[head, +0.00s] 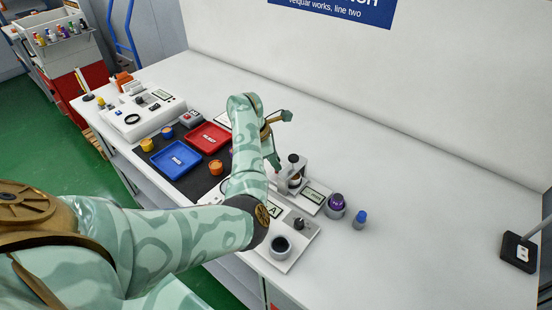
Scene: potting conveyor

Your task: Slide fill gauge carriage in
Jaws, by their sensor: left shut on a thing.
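The fill gauge (315,195) is a small light-grey unit with a display and an upright part topped by a black knob (293,158), near the middle of the bench. My left gripper (275,163) reaches down at the left side of this upright part and is shut on what appears to be the gauge's carriage (283,181). My own forearm and wrist hide most of the grip, and I cannot tell how far in the carriage sits. My right gripper is not in view.
A grey unit with a dark round cup (281,245) stands in front. A purple-topped pot (336,203) and blue bottle (360,217) stand right of the gauge. Blue (175,160) and red (209,138) trays lie left. The bench's right part is mostly clear.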

